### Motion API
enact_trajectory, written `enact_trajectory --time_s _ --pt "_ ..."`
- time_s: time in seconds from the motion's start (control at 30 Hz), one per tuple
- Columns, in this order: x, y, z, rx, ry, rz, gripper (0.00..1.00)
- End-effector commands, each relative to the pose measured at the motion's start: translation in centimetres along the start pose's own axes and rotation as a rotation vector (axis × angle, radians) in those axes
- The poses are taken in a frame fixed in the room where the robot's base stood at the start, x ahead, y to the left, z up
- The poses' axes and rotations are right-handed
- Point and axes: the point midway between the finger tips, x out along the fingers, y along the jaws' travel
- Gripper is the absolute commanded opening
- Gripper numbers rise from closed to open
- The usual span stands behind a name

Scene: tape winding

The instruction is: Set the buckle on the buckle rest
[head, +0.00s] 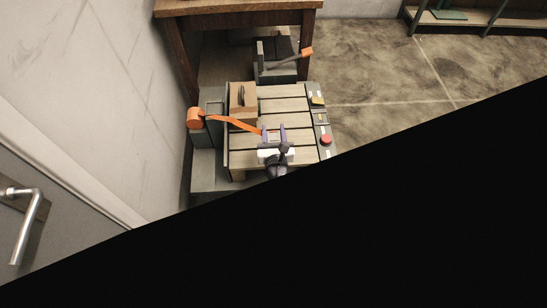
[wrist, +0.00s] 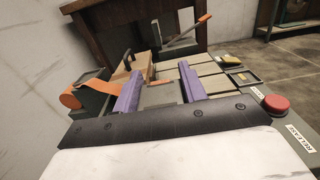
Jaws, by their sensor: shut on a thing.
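My gripper (head: 274,129), with two purple fingers, is over the slatted table. In the wrist view the fingers (wrist: 163,86) stand apart with a grey piece, the buckle (wrist: 163,96), between them. An orange strap (head: 228,121) runs from an orange roll (head: 195,118) at the left to my gripper. The strap also shows in the wrist view (wrist: 98,86), reaching the left finger. The fingers hide most of the buckle. I cannot tell for sure which fixture is the buckle rest; a small dark tray (wrist: 245,77) sits at the table's right side.
A cardboard box (head: 243,103) with a dark handle stands at the slatted table's (head: 285,105) back left. A grey fixture with an orange-tipped lever (head: 307,52) stands behind. A red button (head: 326,139) is on the right edge. Slats right of the box are clear.

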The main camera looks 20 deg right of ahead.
Motion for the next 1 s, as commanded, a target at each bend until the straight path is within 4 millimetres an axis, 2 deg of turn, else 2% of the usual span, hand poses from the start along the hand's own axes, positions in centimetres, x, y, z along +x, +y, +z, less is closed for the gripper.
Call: enact_trajectory --time_s 0.03,0.23,0.47,0.73,1.0 --pt "0.0 -0.1 -2.0 0.002 0.001 -0.001 0.17" --pt "0.0 -0.1 -5.8 0.002 0.001 -0.002 0.17" --pt "0.0 0.0 -7.5 0.0 0.0 0.0 0.17" --pt "0.0 -0.1 -11.3 0.001 0.001 -0.001 0.17" --pt "0.0 0.0 -11.4 0.0 -0.001 0.001 0.17"
